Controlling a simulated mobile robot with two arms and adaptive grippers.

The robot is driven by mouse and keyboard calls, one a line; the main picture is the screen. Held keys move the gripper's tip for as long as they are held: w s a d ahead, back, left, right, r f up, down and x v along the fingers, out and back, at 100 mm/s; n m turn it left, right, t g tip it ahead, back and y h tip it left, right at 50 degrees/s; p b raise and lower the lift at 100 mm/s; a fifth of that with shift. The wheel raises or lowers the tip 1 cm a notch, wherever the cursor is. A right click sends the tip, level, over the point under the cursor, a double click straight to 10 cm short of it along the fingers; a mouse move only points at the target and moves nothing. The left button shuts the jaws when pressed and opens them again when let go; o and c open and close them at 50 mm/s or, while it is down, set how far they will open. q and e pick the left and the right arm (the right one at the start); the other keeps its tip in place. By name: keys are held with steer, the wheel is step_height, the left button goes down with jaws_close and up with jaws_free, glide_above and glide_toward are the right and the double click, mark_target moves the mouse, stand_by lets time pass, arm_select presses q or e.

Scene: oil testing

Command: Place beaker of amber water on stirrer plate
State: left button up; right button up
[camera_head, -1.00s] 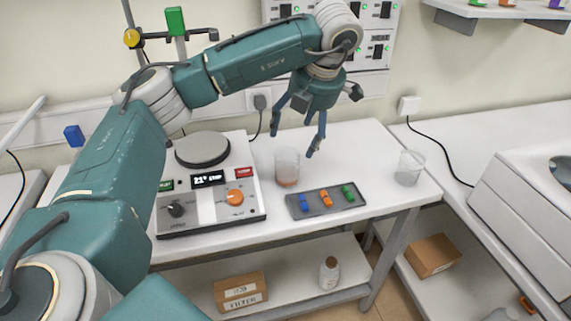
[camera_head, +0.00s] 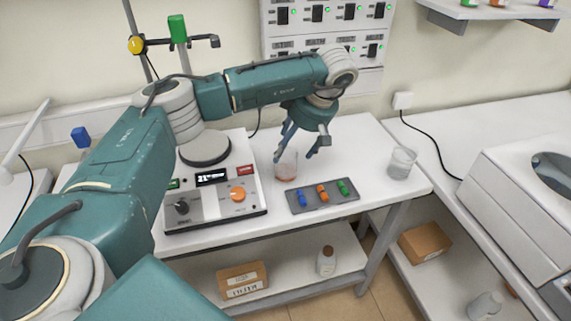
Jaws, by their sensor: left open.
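The beaker of amber water (camera_head: 286,170) stands upright on the white table, right of the stirrer, with a little amber liquid at its bottom. The stirrer (camera_head: 213,200) has a round grey plate (camera_head: 204,147) on top, which is bare. My left gripper (camera_head: 296,158) is open and points down at the beaker, its fingers at the beaker's rim. The fingers overlap the beaker in the picture; I cannot tell if they touch it. My right gripper is not in view.
A grey tray (camera_head: 348,199) with blue, orange and green pieces lies right in front of the beaker. A second, clear beaker (camera_head: 402,163) stands at the table's right end. A clamp stand (camera_head: 177,30) rises behind the stirrer. A cardboard box (camera_head: 242,281) and a bottle (camera_head: 326,261) sit on the lower shelf.

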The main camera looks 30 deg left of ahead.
mark_target(288, 155)
arm_select(q)
steer(key=p+x, duration=0.1)
steer(key=x, duration=0.3)
steer(key=p+x, duration=0.1)
steer(key=shift+w+f+p, duration=0.35)
steer(key=shift+f, duration=0.05)
steer(key=c, duration=1.4)
steer(key=shift+c, duration=0.2)
steer(key=shift+r, duration=0.15)
